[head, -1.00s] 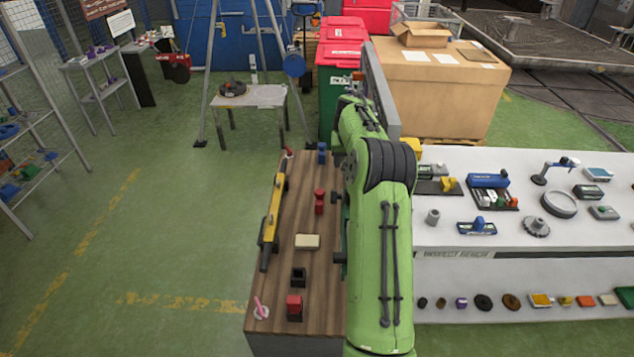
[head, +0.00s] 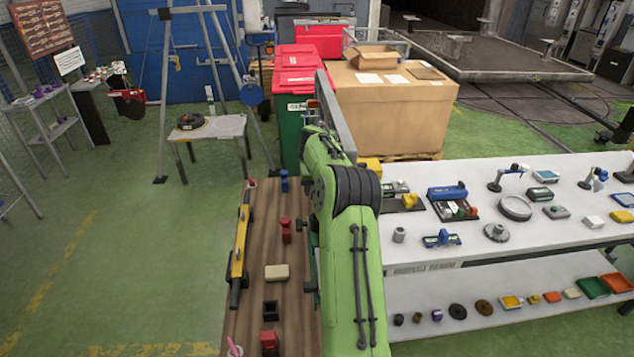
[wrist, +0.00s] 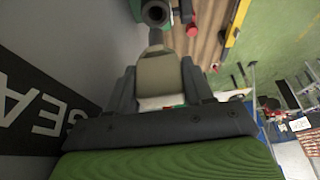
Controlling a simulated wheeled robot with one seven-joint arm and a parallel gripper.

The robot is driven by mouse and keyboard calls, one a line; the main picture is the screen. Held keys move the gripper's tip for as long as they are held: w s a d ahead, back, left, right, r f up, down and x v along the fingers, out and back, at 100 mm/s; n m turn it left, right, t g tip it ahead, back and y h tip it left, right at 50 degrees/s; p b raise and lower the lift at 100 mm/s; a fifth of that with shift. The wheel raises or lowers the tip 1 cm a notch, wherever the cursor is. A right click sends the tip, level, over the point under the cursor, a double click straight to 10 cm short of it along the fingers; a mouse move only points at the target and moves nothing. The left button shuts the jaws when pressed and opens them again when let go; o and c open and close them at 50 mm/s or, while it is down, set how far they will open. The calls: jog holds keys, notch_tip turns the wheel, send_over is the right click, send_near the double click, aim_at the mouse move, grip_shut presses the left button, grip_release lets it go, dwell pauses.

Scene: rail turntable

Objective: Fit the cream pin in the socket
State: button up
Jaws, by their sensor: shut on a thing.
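In the wrist view my gripper (wrist: 158,66) is shut on the cream pin (wrist: 160,78), with one dark finger on each side of its cream body. A narrower grey end (wrist: 155,37) sticks out beyond the fingers. A dark round part with a hole (wrist: 155,13), which looks like the socket, is at the top edge of the wrist view, just past that end. Whether they touch cannot be told. In the head view my green arm hides the gripper and the pin.
A wooden bench top (head: 262,218) holds a yellow tool (head: 240,245), a cream block (head: 277,272), a black block (head: 271,310) and red pieces. A white bench (head: 470,255) with many parts is right of my arm. Green floor (head: 150,250) is clear at left.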

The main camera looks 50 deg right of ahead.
jog(key=shift+a+f+b, duration=0.1)
jog(key=shift+f+b, duration=0.4)
jog(key=shift+f, duration=0.65)
jog(key=shift+a+r, duration=0.1)
jog(key=shift+f, duration=0.2)
dwell(0.7)
jog(key=shift+f+b, duration=0.35)
jog(key=shift+b, duration=0.1)
jog(key=shift+f+b, duration=1.7)
jog(key=shift+f, duration=0.5)
jog(key=o, duration=1.4)
jog(key=shift+c, duration=0.2)
jog(key=v, duration=0.7)
jog(key=shift+r, duration=0.25)
